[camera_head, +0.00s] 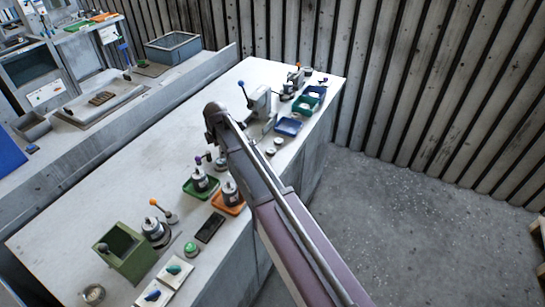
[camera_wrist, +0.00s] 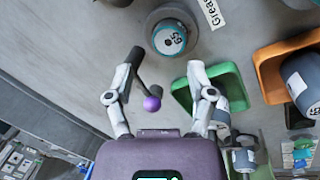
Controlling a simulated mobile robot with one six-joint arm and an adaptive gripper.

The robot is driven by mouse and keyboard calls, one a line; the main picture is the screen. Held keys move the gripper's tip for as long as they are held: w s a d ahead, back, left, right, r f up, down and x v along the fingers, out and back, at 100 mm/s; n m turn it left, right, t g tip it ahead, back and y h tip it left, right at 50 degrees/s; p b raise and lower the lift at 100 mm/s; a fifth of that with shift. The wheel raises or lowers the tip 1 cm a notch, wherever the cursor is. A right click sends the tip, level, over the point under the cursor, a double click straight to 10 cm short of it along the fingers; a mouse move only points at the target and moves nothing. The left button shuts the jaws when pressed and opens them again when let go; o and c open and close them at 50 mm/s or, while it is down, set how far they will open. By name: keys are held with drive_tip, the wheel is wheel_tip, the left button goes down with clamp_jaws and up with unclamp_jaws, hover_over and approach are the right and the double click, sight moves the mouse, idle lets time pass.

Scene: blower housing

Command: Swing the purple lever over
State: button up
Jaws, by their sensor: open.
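The purple lever ends in a round purple knob (camera_wrist: 152,104), seen in the wrist view between the two fingers of my gripper (camera_wrist: 166,62). Where the rod is mounted is not clear. The gripper is open, with the knob nearer its left finger. I cannot tell whether a finger touches the rod. In the head view the purple knob (camera_head: 198,160) is a small spot on the workbench, left of my arm. My arm mostly hides the gripper there.
A green tray (camera_wrist: 222,74) lies close by the right finger, and an orange tray (camera_wrist: 262,72) is farther right. The bench (camera_head: 130,165) is clear towards its left middle.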

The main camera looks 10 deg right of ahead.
drive_tip(key=shift+s+r+p, duration=1)
drive_tip(key=shift+r+p, duration=4.25)
drive_tip(key=shift+r, duration=0.3)
drive_tip(key=s+d+f+m+b, duration=0.1)
drive_tip(key=s+d+f+m, duration=0.1)
drive_tip(key=s+d+m, duration=0.5)
drive_tip(key=s+d+f+m+g+b, duration=0.1)
drive_tip(key=s+d+m+b, duration=0.1)
drive_tip(key=s+d+m, duration=0.5)
drive_tip(key=shift+s+d+f+m+h+b, duration=0.35)
drive_tip(key=shift+s+d, duration=0.25)
drive_tip(key=shift+d, duration=1)
drive_tip(key=shift+f, duration=0.1)
drive_tip(key=s+d+f+m+g+b, duration=0.1)
drive_tip(key=s+d+m, duration=0.4)
drive_tip(key=s+m, duration=0.2)
drive_tip(key=shift+s+f, duration=0.15)
drive_tip(key=shift+s, duration=0.35)
